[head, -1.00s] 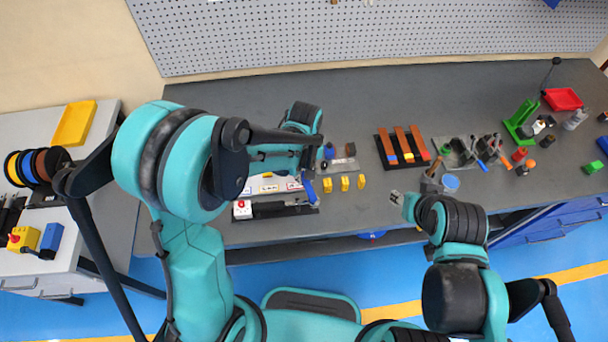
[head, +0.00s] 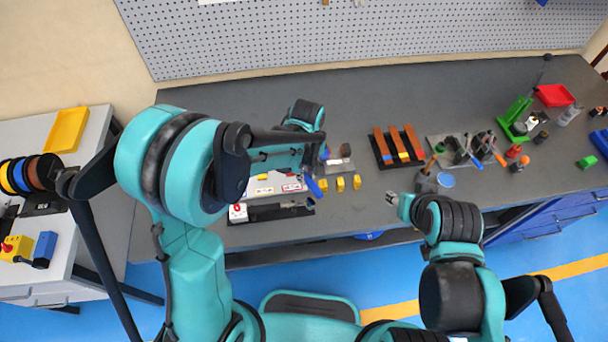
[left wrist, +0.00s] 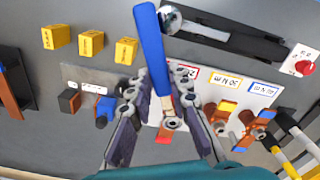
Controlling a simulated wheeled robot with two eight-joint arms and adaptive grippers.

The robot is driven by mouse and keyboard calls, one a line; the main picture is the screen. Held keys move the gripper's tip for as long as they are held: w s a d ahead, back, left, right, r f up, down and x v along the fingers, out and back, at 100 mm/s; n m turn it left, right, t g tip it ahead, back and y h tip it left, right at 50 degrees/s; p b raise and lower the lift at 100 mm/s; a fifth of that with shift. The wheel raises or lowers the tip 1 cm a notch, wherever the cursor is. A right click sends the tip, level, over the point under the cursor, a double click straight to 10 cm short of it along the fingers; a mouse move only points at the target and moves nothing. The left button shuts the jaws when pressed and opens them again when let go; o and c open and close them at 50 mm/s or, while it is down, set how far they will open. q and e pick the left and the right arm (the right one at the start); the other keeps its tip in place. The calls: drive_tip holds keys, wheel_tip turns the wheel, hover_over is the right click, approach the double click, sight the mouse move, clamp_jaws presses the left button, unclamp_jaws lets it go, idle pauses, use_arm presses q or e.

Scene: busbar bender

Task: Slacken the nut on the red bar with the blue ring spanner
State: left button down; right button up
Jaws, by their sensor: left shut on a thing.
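My left gripper (left wrist: 165,105) is shut on the blue ring spanner (left wrist: 153,48), whose blue handle points up in the left wrist view. The handle also shows in the head view (head: 314,187), below my left forearm. The spanner's metal end lies between the fingers, over a small copper-coloured bar with a red part (left wrist: 163,138). A nut (left wrist: 172,123) shows there; I cannot tell whether the ring is around it. My right gripper (head: 391,198) hangs by the front edge of the bench, away from these; its jaws are too small to read.
Yellow blocks (left wrist: 92,43) stand beside the spanner. A rack with copper bars (head: 383,147) stands to the right.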

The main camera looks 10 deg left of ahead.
use_arm(q)
drive_tip(key=shift+r, duration=0.1)
idle(0.3)
drive_tip(key=shift+r+p, duration=1.8)
drive_tip(key=shift+r, duration=0.65)
drive_tip(key=s+a+r+m+p, duration=0.1)
drive_tip(key=s+a+r+m, duration=0.1)
drive_tip(key=a+m, duration=0.55)
drive_tip(key=shift+m, duration=0.65)
drive_tip(key=f+b, duration=0.4)
drive_tip(key=f, duration=0.1)
drive_tip(key=shift+s+d+f, duration=0.2)
drive_tip(key=shift+d, duration=0.1)
